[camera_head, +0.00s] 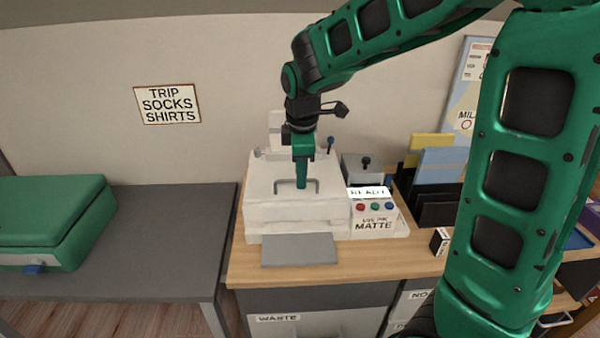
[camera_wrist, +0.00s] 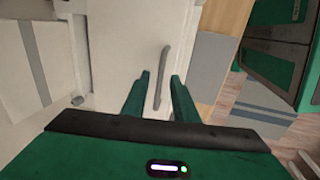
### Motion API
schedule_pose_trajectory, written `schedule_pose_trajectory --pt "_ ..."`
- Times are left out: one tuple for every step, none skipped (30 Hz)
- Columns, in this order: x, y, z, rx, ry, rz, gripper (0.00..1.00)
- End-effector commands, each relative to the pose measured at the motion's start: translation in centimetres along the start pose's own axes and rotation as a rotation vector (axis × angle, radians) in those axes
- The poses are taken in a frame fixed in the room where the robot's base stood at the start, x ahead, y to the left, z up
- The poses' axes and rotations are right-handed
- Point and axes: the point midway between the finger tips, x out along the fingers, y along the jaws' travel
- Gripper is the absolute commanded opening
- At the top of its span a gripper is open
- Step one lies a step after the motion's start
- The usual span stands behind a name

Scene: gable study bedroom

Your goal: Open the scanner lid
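The white scanner (camera_head: 262,210) stands on the wooden desk, its lid (camera_head: 258,180) lying flat and closed on top. A grey bar handle (camera_head: 312,181) rises from the lid. My gripper (camera_head: 301,185) points down at the handle. In the wrist view the green fingers of my gripper (camera_wrist: 156,82) are apart, with the grey handle (camera_wrist: 161,77) running up between them. The lid's white surface (camera_wrist: 120,50) fills the middle of that view. I cannot tell whether either finger touches the handle.
A panel with coloured buttons, marked MATTE (camera_head: 374,222), is at the scanner's right. A grey plate (camera_head: 299,249) lies in front. Upright folders (camera_head: 440,175) stand further right. A green case (camera_head: 50,215) lies on the grey table (camera_head: 170,235) at left.

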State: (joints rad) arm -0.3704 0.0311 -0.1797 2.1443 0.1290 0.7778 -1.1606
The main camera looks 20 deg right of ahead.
Motion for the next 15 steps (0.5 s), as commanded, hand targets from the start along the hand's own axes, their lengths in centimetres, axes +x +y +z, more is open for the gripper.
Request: schedule_pose_trajectory --pt "-0.02 0.0 0.0 0.0 0.0 0.0 0.22" --pt "-0.02 0.0 0.0 0.0 0.0 0.0 0.14" --pt "-0.02 0.0 0.0 0.0 0.0 0.0 0.05" --pt "-0.02 0.0 0.0 0.0 0.0 0.0 0.0" --pt "-0.03 0.0 0.0 0.0 0.0 0.0 0.0" --pt "-0.03 0.0 0.0 0.0 0.0 0.0 0.0" --pt "-0.03 0.01 0.0 0.0 0.0 0.0 0.0" --pt "-0.03 0.01 0.0 0.0 0.0 0.0 0.0" --pt "-0.04 0.01 0.0 0.0 0.0 0.0 0.0" --pt "-0.04 0.01 0.0 0.0 0.0 0.0 0.0" --pt "-0.04 0.01 0.0 0.0 0.0 0.0 0.0" --pt "-0.04 0.01 0.0 0.0 0.0 0.0 0.0" --pt "-0.05 0.02 0.0 0.0 0.0 0.0 0.0" --pt "-0.05 0.02 0.0 0.0 0.0 0.0 0.0" --pt "-0.05 0.02 0.0 0.0 0.0 0.001 0.0"
